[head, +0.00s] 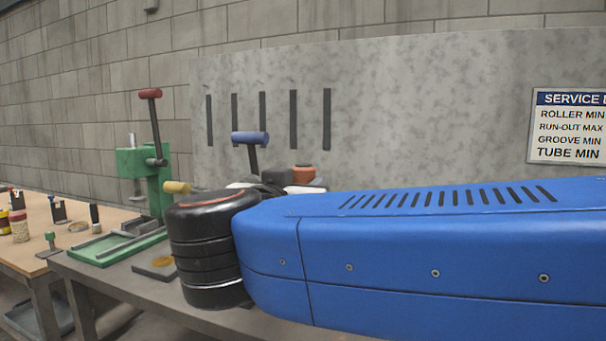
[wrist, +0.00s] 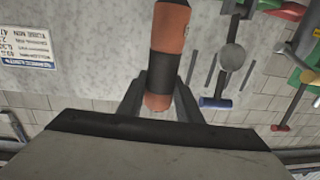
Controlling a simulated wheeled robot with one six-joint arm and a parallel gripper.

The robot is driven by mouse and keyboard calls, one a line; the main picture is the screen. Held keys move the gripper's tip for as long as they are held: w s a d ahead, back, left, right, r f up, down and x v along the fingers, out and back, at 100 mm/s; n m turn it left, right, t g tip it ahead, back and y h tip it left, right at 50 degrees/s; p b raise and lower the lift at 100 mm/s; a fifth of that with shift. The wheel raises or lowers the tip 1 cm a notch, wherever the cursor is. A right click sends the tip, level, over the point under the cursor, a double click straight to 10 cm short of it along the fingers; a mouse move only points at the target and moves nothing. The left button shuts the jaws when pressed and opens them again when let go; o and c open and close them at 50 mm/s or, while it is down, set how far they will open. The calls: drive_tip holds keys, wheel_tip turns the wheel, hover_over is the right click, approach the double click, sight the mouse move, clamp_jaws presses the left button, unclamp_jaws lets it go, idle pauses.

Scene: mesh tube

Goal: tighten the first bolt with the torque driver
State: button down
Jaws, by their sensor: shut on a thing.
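The torque driver (wrist: 170,30), an orange handle with black bands as I take it, runs between the fingers of my gripper (wrist: 159,88) in the wrist view. The two dark fingers close on it from both sides. Its orange rounded end shows near the palm, and its other end runs out of the top of the picture. In the head view my blue arm hides most of the gripper. A small orange and black piece (head: 304,174) shows above the arm; I cannot tell whether it is the driver. I cannot make out the first bolt in either view.
A green press (head: 158,180) with a red-tipped lever stands left on the grey bench (head: 80,262). A blue-handled lever (head: 250,138) rises behind my arm. A green tray (head: 118,246) lies on the bench. A wooden table (head: 40,240) with small items stands farther left. A sign (head: 568,126) hangs right.

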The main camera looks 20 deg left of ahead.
drive_tip(key=shift+f, duration=2.8)
idle(2.0)
drive_tip(key=shift+r, duration=0.2)
idle(0.4)
drive_tip(key=shift+r, duration=2.95)
drive_tip(key=shift+s+f, duration=0.1)
